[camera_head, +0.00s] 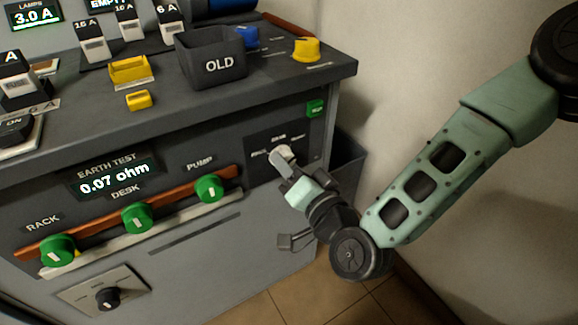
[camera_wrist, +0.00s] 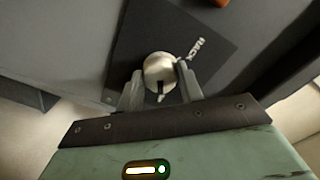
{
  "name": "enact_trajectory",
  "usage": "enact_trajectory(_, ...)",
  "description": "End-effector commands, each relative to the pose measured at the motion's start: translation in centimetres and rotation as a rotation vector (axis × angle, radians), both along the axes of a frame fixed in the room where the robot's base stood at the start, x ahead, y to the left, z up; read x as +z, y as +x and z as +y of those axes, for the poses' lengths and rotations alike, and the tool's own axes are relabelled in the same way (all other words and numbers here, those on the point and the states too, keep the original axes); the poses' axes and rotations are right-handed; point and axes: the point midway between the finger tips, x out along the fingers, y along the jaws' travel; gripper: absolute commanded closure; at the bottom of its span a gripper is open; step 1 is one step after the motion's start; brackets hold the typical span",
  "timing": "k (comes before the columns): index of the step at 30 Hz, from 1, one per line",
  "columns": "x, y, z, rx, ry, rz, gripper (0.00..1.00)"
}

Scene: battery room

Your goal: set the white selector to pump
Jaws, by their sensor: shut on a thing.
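The white selector (camera_head: 285,151) is a round pale knob on a dark square plate (camera_head: 262,146) at the right end of the cabinet front. In the wrist view the knob (camera_wrist: 159,66) sits between my fingers, with a dark pointer mark on its lower side. The word RACK (camera_wrist: 198,47) shows on the plate beside it. The other labels around the knob are too small or covered to read surely. My gripper (camera_head: 281,162) is shut on the selector, one finger on each side. My gripper also fills the lower wrist view (camera_wrist: 159,84).
Green knobs for rack (camera_head: 57,250), desk (camera_head: 137,218) and pump (camera_head: 209,188) stand left of my gripper. The earth test display (camera_head: 116,178) reads 0.07 ohm. A bin marked OLD (camera_head: 212,75) stands on top. A dark bin (camera_head: 347,160) stands beside the cabinet.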

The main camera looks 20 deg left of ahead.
Motion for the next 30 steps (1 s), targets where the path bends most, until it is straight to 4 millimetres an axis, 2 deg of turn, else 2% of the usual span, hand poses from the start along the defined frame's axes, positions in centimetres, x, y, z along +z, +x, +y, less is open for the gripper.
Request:
enact_trajectory(2, -0.1, 0.0, 0.0, -0.001, -0.001, 0.002, 0.86)
enact_trajectory(3, -0.1, 0.0, 0.0, -0.001, -0.001, 0.002, 0.52)
enact_trajectory(4, -0.1, 0.0, 0.0, -0.001, -0.001, 0.002, 0.44)
enact_trajectory(5, -0.1, 0.0, 0.0, -0.001, -0.001, 0.002, 0.41)
enact_trajectory(13, 0.0, 0.0, -0.1, -0.001, -0.001, 0.0, 0.41)
enact_trajectory(17, 0.0, -0.6, -0.7, 0.001, -0.002, 0.001, 0.41)
enact_trajectory(20, 0.1, -1.6, -1.8, 0.001, -0.003, 0.002, 0.41)
enact_trajectory(30, 0.1, -6.9, -7.8, 0.003, -0.004, 0.005, 0.41)
